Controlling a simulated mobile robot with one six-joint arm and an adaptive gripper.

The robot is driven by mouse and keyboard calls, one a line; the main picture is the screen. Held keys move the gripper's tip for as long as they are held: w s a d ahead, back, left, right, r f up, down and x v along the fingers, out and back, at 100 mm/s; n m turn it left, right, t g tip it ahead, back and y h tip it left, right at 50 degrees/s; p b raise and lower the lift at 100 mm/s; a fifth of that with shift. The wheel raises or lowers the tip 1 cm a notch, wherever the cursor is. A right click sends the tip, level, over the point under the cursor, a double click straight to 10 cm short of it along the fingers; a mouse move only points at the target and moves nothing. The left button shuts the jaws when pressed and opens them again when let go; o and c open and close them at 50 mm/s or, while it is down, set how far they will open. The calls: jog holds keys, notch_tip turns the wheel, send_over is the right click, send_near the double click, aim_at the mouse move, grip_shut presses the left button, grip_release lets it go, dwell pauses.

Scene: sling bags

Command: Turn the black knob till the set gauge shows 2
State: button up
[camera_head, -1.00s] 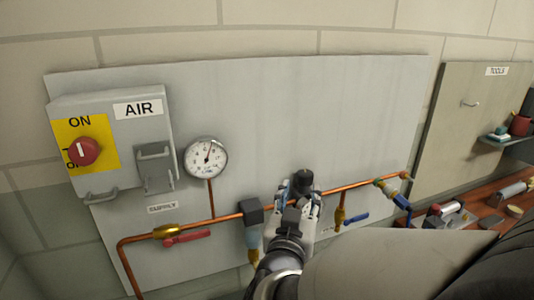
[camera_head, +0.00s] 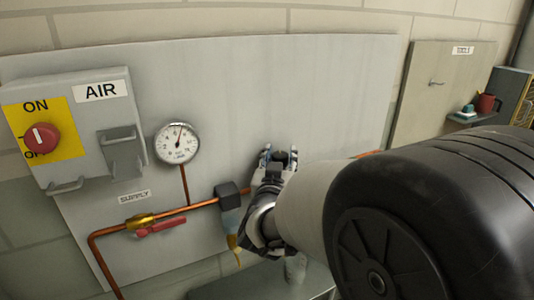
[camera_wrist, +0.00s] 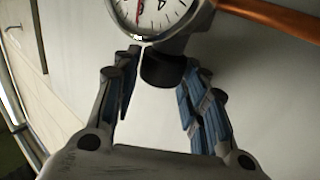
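The black knob (camera_wrist: 163,70) shows in the wrist view, just below the set gauge (camera_wrist: 165,18). The gauge is cut off by the top edge. Its white face has a red pointer, and a 4 is legible; the full reading cannot be told. My gripper (camera_wrist: 162,62) is open, its fingertips on either side of the knob, with narrow gaps apparent. Whether either finger touches it is unclear. In the head view my gripper (camera_head: 278,157) is in front of the grey panel, and it and my arm hide the knob and set gauge.
Another gauge (camera_head: 177,143) stands on a copper pipe (camera_head: 185,208) left of my gripper. A red-handled valve (camera_head: 160,227) is on the pipe. A grey AIR box (camera_head: 85,120) with a red switch (camera_head: 42,137) is further left. The panel (camera_head: 290,80) above my gripper is bare.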

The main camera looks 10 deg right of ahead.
jog(key=c, duration=0.6)
jog(key=shift+d+n+y+b, duration=0.15)
jog(key=shift+n+y+b, duration=0.15)
jog(key=shift+y+b, duration=0.15)
jog(key=y, duration=0.1)
jog(key=n+y+b, duration=0.2)
jog(key=shift+d+f+t, duration=0.1)
jog(key=shift+d+t, duration=0.15)
jog(key=shift+t, duration=0.15)
jog(key=n+y, duration=0.1)
jog(key=y, duration=0.1)
jog(key=n+y, duration=0.2)
jog(key=shift+d+y, duration=0.2)
jog(key=shift+y, duration=0.15)
jog(key=n+g+y+p, duration=0.1)
jog(key=y+p, duration=0.1)
jog(key=n+g+y+p, duration=0.1)
jog(key=n+y+p, duration=0.1)
jog(key=n+g+y+p, duration=0.1)
jog(key=y+p, duration=0.1)
jog(key=y, duration=0.1)
jog(key=shift+w+d+r+n, duration=0.2)
jog(key=shift+d+r+n, duration=0.05)
jog(key=shift+r+n, duration=0.15)
jog(key=n+g+y+p, duration=0.2)
jog(key=g+p, duration=0.1)
jog(key=n+g+y+p, duration=0.3)
jog(key=shift+w+d+f, duration=0.1)
jog(key=shift+w+f, duration=0.1)
jog(key=shift+g, duration=0.3)
